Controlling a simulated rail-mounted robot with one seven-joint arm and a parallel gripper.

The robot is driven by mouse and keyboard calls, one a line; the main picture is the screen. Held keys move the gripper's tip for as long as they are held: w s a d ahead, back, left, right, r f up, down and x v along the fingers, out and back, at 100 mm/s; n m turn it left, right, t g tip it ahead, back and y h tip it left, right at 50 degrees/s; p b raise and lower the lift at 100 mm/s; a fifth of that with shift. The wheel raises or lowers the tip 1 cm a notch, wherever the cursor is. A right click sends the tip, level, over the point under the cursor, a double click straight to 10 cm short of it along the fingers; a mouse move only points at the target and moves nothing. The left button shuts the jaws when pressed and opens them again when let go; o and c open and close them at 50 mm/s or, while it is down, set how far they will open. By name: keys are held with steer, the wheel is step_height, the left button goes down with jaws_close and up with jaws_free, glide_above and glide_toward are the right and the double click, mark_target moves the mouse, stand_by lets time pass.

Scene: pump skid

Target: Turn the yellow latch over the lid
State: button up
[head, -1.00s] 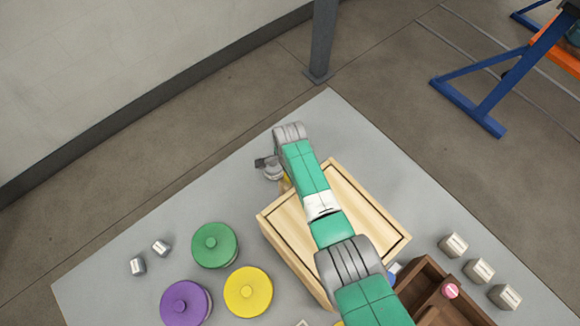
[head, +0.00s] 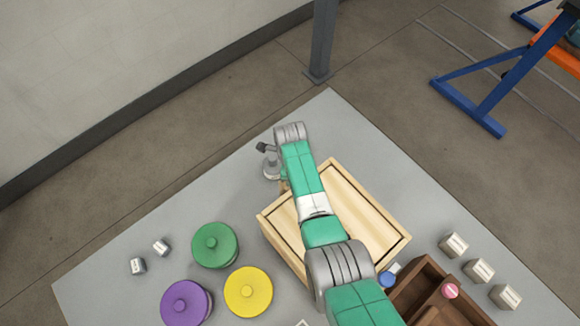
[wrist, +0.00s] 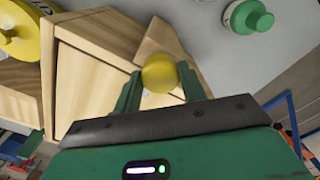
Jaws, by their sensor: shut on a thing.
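In the head view my arm crosses over the lid and hides the latch and the fingertips. I cannot tell how far the latch overlaps the lid.
Green (head: 214,246), yellow (head: 248,292) and purple (head: 186,303) knobbed discs lie left of the box. A brown tray (head: 420,275) with a pink-topped piece stands at right, near several pale blocks (head: 479,270). Two small metal pieces (head: 138,266) lie far left. The table's back corner is clear.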

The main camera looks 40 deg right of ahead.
steer(key=shift+r, duration=0.1)
stand_by(0.3)
steer(key=o, duration=1)
steer(key=shift+s, duration=0.1)
step_height(320, 180, up, 8)
steer(key=p, duration=0.3)
steer(key=shift+d, duration=0.1)
